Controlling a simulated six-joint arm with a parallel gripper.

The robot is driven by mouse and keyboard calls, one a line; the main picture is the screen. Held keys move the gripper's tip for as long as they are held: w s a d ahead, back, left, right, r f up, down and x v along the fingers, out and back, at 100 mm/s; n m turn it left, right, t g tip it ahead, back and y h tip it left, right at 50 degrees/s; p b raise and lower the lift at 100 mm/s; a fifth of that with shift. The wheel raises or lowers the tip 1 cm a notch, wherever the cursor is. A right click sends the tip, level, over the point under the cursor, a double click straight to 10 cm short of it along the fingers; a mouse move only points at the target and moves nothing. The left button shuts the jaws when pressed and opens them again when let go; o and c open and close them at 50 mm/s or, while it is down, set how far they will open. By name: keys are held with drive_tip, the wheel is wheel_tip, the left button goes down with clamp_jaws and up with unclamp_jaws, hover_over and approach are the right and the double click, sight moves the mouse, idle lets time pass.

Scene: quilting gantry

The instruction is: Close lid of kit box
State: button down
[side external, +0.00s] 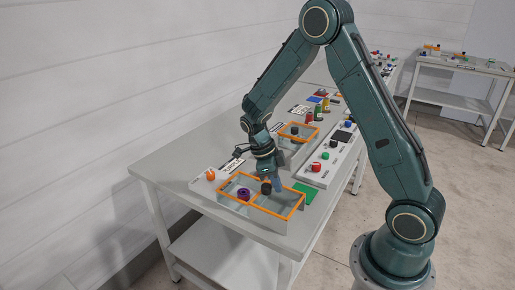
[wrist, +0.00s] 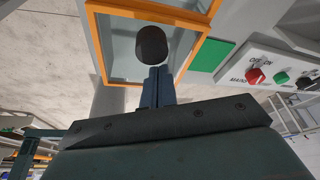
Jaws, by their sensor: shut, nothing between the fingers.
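A grey box with an orange rim (side external: 274,213) sits at the near end of the white table. It has two compartments. A purple spool-like object (side external: 243,193) is in the left one. A dark cylinder (side external: 266,188) is by the right one, and in the wrist view this cylinder (wrist: 151,45) shows inside the orange rim (wrist: 97,45). My gripper (side external: 278,184) is over this box. In the wrist view my gripper (wrist: 158,76) has its blue fingers together and empty, just below the cylinder in the picture. I cannot tell whether they touch it. I cannot make out a lid.
A second orange-rimmed box (side external: 296,146) stands behind. A green square (side external: 306,192) lies right of the near box, beside a white panel with red and green knobs (side external: 331,160). An orange knob (side external: 211,175) is at left. Jars (side external: 317,112) stand farther back.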

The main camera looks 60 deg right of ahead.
drive_tip(key=shift+w+a, duration=0.15)
drive_tip(key=shift+w, duration=0.15)
drive_tip(key=shift+w, duration=0.1)
drive_tip(key=w, duration=1.3)
drive_tip(key=shift+w+a, duration=0.1)
idle(0.4)
drive_tip(key=shift+r, duration=0.1)
drive_tip(key=shift+s+d, duration=1)
drive_tip(key=shift+s, duration=1.1)
drive_tip(key=v, duration=1)
